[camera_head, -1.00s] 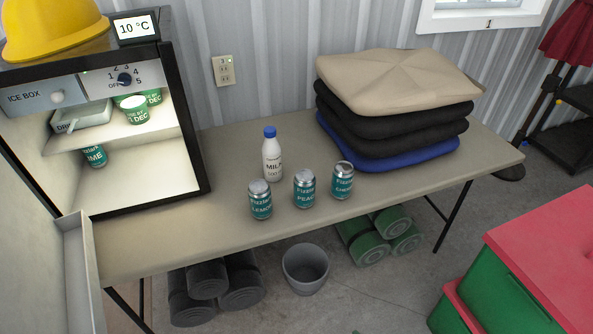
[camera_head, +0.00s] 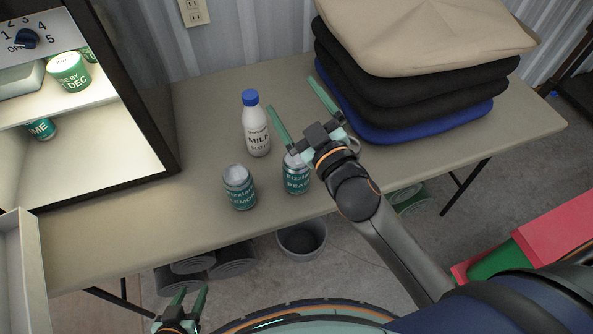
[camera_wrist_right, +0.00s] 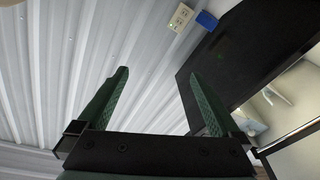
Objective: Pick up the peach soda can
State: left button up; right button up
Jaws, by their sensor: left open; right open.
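The peach soda can (camera_head: 296,178) is teal with a silver top and stands upright on the table near its front edge. My right gripper (camera_head: 293,95) is open and empty. Its wrist is above and beside the peach can, partly covering it, and its fingers point towards the wall past the can. The right wrist view shows its two green fingers (camera_wrist_right: 158,74) apart with nothing between them. My left gripper (camera_head: 191,290) is open at the bottom, in front of the table. The lemon can (camera_head: 239,188) stands left of the peach can; the cherry can is mostly hidden behind my right gripper.
A milk bottle (camera_head: 256,128) stands behind the two visible cans. The open fridge (camera_head: 160,130) stands at the left. A grey bucket (camera_head: 302,240) is under the table.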

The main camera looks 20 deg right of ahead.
jog(key=s+a+r+n+g+y, duration=0.2)
jog(key=a+r+n+y, duration=0.8)
jog(key=a+n+y, duration=0.35)
jog(key=s+a+f+n+g+y, duration=0.2)
jog(key=s+a+n+g+y, duration=0.3)
jog(key=n+g, duration=0.55)
jog(key=n+g+h, duration=0.4)
jog(key=g+h, duration=0.2)
jog(key=h, duration=1.5)
send_near(297, 173)
jog(key=w+f, duration=0.2)
jog(key=w, duration=0.1)
jog(key=shift+a+f+b, duration=0.2)
jog(key=shift+b, duration=0.15)
jog(key=shift+h, duration=0.25)
jog(key=f, duration=0.6)
jog(key=shift+d+f, duration=0.1)
jog(key=shift+d, duration=0.15)
jog(key=shift+d+f, duration=0.2)
jog(key=shift+f, duration=2.8)
